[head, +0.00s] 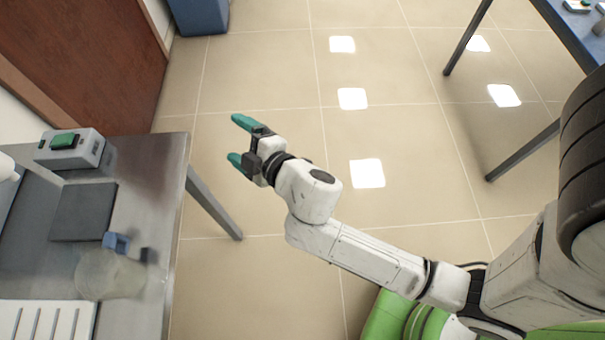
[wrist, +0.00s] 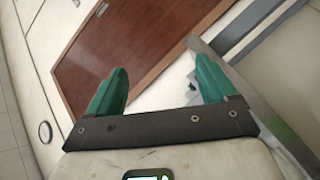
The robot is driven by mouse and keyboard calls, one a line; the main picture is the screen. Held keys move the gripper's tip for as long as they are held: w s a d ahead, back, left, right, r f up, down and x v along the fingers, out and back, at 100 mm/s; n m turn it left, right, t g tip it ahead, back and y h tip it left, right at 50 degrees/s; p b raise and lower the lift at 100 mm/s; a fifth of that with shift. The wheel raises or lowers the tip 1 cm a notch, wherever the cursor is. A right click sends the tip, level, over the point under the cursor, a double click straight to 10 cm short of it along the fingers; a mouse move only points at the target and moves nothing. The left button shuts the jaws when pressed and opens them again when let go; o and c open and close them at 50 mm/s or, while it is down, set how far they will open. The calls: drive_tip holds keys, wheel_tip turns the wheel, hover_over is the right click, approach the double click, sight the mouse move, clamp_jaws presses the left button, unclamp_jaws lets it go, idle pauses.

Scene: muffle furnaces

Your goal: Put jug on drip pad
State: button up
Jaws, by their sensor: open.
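The jug (head: 110,277) is a pale, translucent vessel with a blue part at its top edge. It stands on the steel table at the lower left of the head view. A flat dark grey square (head: 84,212), which looks like the drip pad, lies just behind the jug, with nothing on it. My gripper (head: 238,141) has teal fingers and is open and empty. It hangs over the floor, to the right of the table and apart from the jug. In the wrist view my gripper (wrist: 160,75) also shows spread fingers with nothing between them.
The steel table (head: 140,185) has a grey box with a green button (head: 72,147) at the back and a white ribbed tray (head: 48,320) at the front. A brown door (head: 85,60) and a blue box (head: 199,15) stand behind. A blue table (head: 572,32) is at the right. Floor between is clear.

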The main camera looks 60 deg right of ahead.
drive_tip(key=s+d+f+m+g+h, duration=0.2)
drive_tip(key=s+d+f+m+g, duration=0.2)
drive_tip(key=s+d+m, duration=0.1)
drive_tip(key=s+a+f+m+g+y, duration=0.1)
drive_tip(key=s+f+m+g+y, duration=0.1)
drive_tip(key=s+g, duration=0.3)
drive_tip(key=s+a+f+m+g+y, duration=0.2)
drive_tip(key=s+f+g, duration=0.3)
drive_tip(key=s, duration=0.6)
drive_tip(key=shift+a+m+y, duration=0.15)
drive_tip(key=shift+m+y, duration=0.15)
drive_tip(key=shift+y, duration=0.1)
